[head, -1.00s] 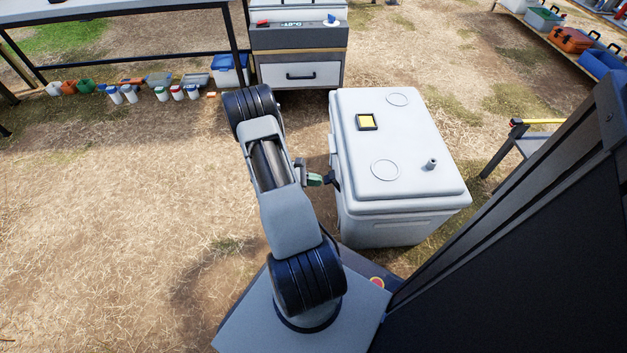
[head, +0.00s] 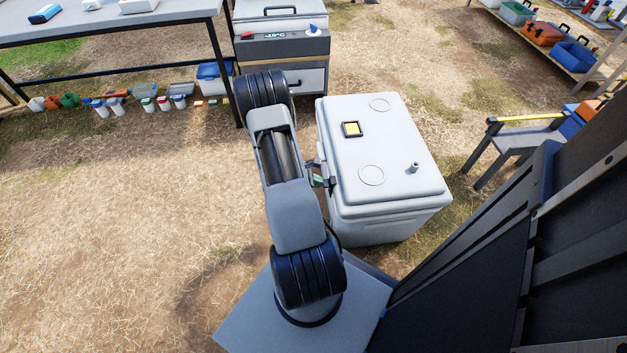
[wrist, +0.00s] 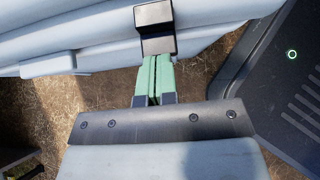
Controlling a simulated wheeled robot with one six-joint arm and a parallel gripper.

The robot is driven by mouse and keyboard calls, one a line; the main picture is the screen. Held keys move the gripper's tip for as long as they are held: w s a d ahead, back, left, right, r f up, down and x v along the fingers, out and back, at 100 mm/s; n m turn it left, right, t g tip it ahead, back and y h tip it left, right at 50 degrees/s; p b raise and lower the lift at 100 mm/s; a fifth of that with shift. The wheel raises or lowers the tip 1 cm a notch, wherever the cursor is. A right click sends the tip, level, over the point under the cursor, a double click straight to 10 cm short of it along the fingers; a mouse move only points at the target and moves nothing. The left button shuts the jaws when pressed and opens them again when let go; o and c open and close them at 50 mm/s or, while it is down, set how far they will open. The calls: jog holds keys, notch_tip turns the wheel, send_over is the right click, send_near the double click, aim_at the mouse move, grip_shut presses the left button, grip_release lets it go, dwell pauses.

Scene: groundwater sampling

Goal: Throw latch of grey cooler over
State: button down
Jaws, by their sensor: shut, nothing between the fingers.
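The grey cooler (head: 385,160) is a pale box with its lid down, just right of my arm in the head view. In the wrist view its side (wrist: 100,45) runs across the top. A black latch (wrist: 155,27) sits on that side; it shows small and dark in the head view (head: 332,182). My gripper (wrist: 154,58) has green fingers pressed together with nothing between them. The fingertips are at the latch's lower edge and seem to touch it. In the head view my gripper (head: 319,181) is partly hidden by my arm.
A yellow square (head: 352,129) and a small knob (head: 414,167) are on the cooler's lid. A freezer-like cabinet (head: 282,50) and a table (head: 110,22) stand behind. A small bench (head: 525,137) is at the right. Dry ground at left is open.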

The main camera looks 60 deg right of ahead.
jog(key=shift+r, duration=0.15)
jog(key=p+v, duration=0.4)
jog(key=v, duration=0.9)
jog(key=shift+w+a+p, duration=0.3)
jog(key=shift+w+a, duration=0.05)
jog(key=shift+w, duration=0.15)
jog(key=w+a+r+m+t+p, duration=0.15)
jog(key=r+p, duration=0.25)
jog(key=r, duration=0.4)
jog(key=w+a+r+m+t+p, duration=0.1)
jog(key=w+a+r+p, duration=0.15)
jog(key=r, duration=0.45)
jog(key=s+a+r+m+t+y+p, duration=0.1)
jog(key=s+a+r+t+y+p, duration=0.1)
jog(key=a+r+p, duration=0.5)
jog(key=s+a+r+m+t+y+p, duration=0.2)
jog(key=a+r+p, duration=0.4)
jog(key=r, duration=1.3)
jog(key=s+a+r+m+t+y+p, duration=0.2)
jog(key=a+r+t+p, duration=0.2)
jog(key=r, duration=0.9)
jog(key=a+p, duration=0.3)
jog(key=a, duration=0.2)
jog(key=shift+a+t+y+p, duration=0.2)
jog(key=shift+t+y+p, duration=0.1)
jog(key=shift+t+p, duration=0.05)
